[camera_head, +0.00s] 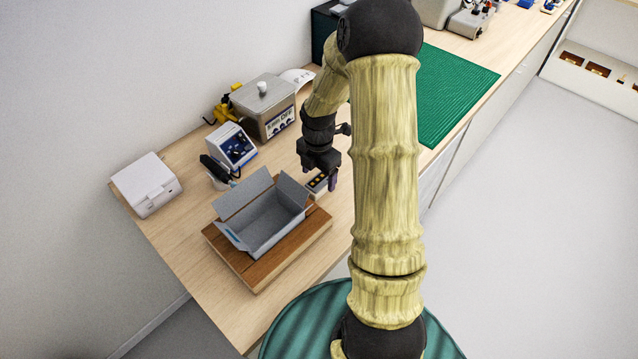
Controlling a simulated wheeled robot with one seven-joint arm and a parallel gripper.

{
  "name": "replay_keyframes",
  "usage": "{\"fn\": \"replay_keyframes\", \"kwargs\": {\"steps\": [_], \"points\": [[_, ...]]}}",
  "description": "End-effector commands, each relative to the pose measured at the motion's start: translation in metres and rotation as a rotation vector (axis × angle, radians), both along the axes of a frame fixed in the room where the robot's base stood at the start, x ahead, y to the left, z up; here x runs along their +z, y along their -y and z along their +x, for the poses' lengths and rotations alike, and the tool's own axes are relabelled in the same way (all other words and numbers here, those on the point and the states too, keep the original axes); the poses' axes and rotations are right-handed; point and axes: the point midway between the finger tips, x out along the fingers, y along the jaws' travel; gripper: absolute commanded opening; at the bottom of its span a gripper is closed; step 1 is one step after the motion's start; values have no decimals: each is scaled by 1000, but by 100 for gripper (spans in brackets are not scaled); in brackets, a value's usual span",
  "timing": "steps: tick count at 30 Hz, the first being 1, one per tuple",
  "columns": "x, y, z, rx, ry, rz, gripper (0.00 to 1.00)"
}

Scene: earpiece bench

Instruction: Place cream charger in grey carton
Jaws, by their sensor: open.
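The grey carton (262,228) stands open, with its flaps spread outward, on a brown wooden board. Its inside looks empty from here. A small pale block with a dark top and orange spots, which looks like the cream charger (317,184), is on the bench just behind and right of the carton. The gripper and my arm partly hide the charger. I cannot tell whether the fingers touch it.
The wooden board (254,271) lies near the bench's front edge. A white box (147,184) stands at the left. A small device with a blue panel (233,146) and a metal box with a lid (265,106) stand behind the carton. A green mat (455,90) lies further right.

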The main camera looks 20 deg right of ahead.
Motion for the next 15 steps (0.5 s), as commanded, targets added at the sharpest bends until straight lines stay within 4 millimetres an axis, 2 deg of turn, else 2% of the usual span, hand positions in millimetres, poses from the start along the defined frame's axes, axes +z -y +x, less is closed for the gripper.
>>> {"fn": "replay_keyframes", "kwargs": {"steps": [3,6,15], "points": [[-18,1,-2,2,-5,1,75],[-28,0,-1,2,-2,0,75],[-31,1,-1,1,0,0,75]]}}
